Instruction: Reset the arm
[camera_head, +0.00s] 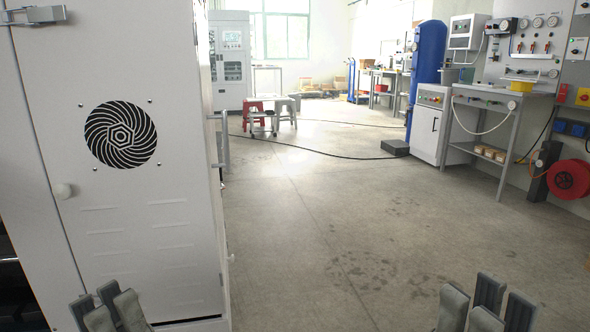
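My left gripper (108,306) shows at the bottom left edge, in front of the white machine cabinet (150,215). Its grey fingers point up and stand apart in pairs, with nothing seen between them. My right gripper (482,302) shows at the bottom right, over the bare floor. Its grey fingers also point up, with a gap and nothing between them. The lower parts of both grippers and both arms are cut off by the frame's lower edge.
The cabinet, with a round black vent (121,135), fills the left side. A wide concrete floor (320,220) lies open ahead. A workbench (495,95), blue tank (427,70) and red hose reel (568,180) line the right. A red stool (253,112) and black cables stand farther back.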

